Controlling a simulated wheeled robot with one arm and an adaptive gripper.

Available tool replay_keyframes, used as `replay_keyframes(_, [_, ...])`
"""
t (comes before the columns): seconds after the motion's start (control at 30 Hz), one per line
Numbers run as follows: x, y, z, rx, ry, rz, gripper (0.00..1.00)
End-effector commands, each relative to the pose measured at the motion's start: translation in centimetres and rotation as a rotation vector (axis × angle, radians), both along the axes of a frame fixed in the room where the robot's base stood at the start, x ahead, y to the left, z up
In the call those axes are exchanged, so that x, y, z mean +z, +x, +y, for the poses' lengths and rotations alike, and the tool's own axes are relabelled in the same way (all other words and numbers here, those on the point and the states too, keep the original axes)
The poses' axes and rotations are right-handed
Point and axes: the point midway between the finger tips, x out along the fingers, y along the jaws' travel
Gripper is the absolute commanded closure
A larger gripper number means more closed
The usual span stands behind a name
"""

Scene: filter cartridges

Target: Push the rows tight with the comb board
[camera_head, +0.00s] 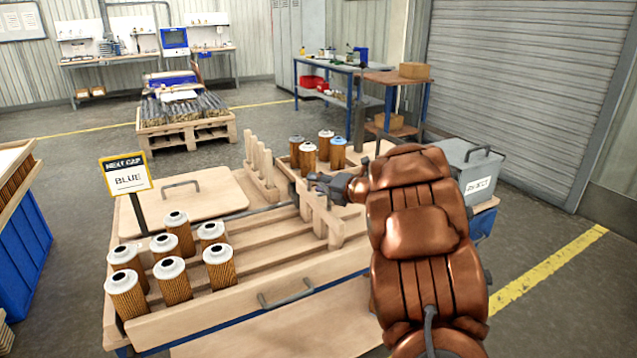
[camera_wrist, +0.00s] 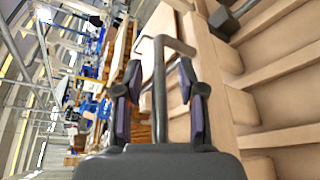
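A pale wooden comb board (camera_head: 320,217) with upright teeth stands across the right part of the slatted wooden rack (camera_head: 262,250). My gripper (camera_head: 322,183) is at its top. In the wrist view my gripper (camera_wrist: 160,95) is open, with a grey bar handle (camera_wrist: 160,75) between its fingers and gaps on both sides. Pale wood (camera_wrist: 178,70) lies behind the bar; how the bar joins the board is unclear. Several white-capped, brown pleated cartridges (camera_head: 173,282) stand upright in rows at the rack's left, apart from the board. My arm hides part of the rack's right side.
A second toothed wooden piece (camera_head: 262,168) stands behind. A tray at the back holds several cartridges (camera_head: 308,157), some blue-capped. A sign (camera_head: 127,173) reads "NEXT CAP BLUE". A flat handled lid (camera_head: 200,195) lies at left; a grey bin (camera_head: 474,168) stands at right. Middle channels are empty.

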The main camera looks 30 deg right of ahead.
Motion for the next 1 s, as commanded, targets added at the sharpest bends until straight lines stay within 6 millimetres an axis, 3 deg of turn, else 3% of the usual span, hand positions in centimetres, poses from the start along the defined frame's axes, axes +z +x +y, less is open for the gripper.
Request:
replay_keyframes(0.37, [-0.12, 0.56, 0.11, -0.001, 0.001, 0.0, 0.61])
replay_keyframes(0.77, [-0.16, 0.53, 0.09, -0.001, 0.002, 0.0, 1.0])
replay_keyframes(1.0, [-0.18, 0.52, 0.07, -0.002, 0.002, 0.001, 1.0])
